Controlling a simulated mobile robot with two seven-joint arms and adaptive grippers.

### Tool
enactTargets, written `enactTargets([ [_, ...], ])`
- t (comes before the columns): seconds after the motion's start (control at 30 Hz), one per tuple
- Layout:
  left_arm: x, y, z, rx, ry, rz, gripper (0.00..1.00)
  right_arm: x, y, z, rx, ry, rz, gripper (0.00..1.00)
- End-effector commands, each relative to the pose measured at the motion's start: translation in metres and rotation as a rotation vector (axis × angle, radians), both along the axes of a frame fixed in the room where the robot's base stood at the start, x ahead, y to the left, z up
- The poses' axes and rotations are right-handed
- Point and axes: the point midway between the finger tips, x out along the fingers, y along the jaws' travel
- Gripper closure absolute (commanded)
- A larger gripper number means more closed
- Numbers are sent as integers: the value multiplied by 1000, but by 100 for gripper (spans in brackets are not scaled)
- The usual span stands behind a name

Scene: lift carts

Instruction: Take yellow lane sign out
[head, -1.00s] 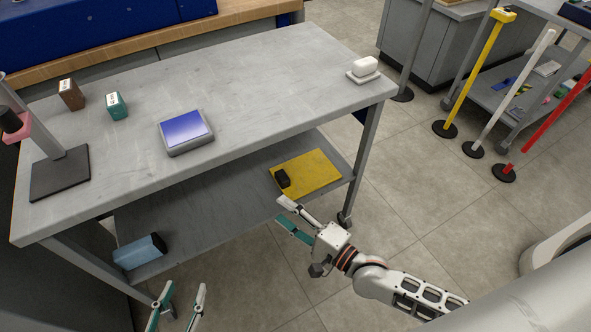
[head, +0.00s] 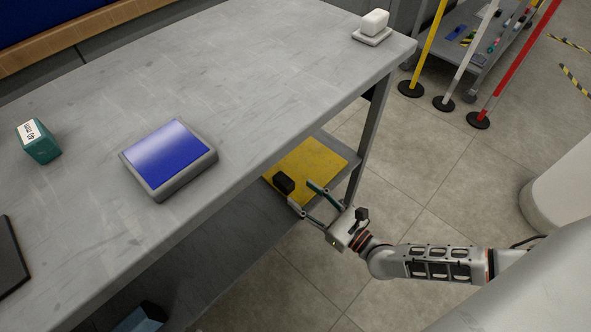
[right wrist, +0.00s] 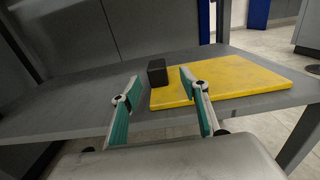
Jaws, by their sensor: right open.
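The yellow lane sign (head: 312,166), a flat yellow board, lies on the grey lower shelf of the cart; it also shows in the right wrist view (right wrist: 235,78). A small black block (head: 283,182) stands at its left end, also seen in the right wrist view (right wrist: 157,73). My right gripper (head: 300,195) is open and empty at the near edge of the sign, close to the block. In the right wrist view its fingers (right wrist: 160,78) are spread, with the block beyond the gap between them. Whether a finger touches the sign is unclear. My left gripper is out of view.
The cart's grey top (head: 240,75) overhangs the shelf, and a leg (head: 372,135) stands right of the sign. A blue-topped device (head: 168,152), a teal box (head: 38,141) and a white block (head: 374,23) are on top.

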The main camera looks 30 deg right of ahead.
Motion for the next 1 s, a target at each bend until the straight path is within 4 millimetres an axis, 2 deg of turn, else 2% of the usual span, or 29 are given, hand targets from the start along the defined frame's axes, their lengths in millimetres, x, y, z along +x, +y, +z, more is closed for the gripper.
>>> enactTargets([
  [0.27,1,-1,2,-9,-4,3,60,23,6,0,12,1,-5,56],
  [0.7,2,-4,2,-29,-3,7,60,68,31,2,10,2,-4,56],
  [1.0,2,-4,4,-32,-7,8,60,72,32,4,9,1,-3,56],
])
